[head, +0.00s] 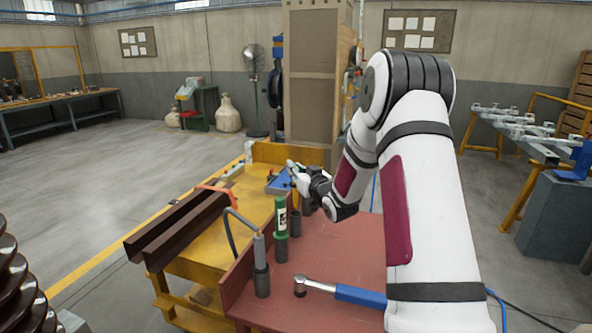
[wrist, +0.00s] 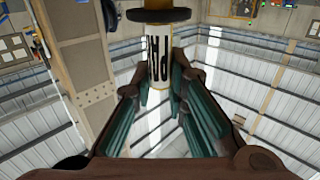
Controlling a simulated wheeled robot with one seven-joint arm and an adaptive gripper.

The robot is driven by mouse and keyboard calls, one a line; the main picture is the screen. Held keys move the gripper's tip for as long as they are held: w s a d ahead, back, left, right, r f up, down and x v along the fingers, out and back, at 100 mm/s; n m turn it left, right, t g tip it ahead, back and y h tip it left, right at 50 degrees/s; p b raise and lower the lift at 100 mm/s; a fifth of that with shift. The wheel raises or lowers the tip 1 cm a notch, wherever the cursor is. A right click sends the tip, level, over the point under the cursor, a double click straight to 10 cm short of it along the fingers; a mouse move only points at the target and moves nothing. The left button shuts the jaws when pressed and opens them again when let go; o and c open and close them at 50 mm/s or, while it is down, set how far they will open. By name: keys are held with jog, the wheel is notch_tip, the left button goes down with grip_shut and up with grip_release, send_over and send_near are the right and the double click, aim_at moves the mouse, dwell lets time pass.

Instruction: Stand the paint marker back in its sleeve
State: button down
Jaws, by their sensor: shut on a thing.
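The paint marker (wrist: 158,62) shows in the wrist view as an upright cylinder with a white label bearing dark letters, a yellow band and a dark end at the top of the picture. My gripper (wrist: 160,88) is shut on it, with teal pads on either side. In the head view my gripper (head: 300,178) is over the far left part of the red bench, and a small yellow part of the marker (head: 295,199) shows below it. A dark sleeve (head: 295,222) stands just under that spot. Whether the marker's lower end touches or enters a sleeve I cannot tell.
A green tube (head: 281,215) with a white label stands in a holder left of the dark sleeve. A grey tool (head: 260,250) stands in a nearer holder. Brown steel beams (head: 180,225) lie on the yellow table.

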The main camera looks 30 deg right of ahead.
aim_at(297, 199)
jog(key=shift+f+b, duration=3.5)
jog(key=shift+f, duration=1.7)
jog(key=c, duration=1.5)
grip_release()
jog(key=s, duration=0.4)
jog(key=s+a, duration=0.1)
jog(key=s, duration=0.7)
jog(key=shift+a, duration=0.25)
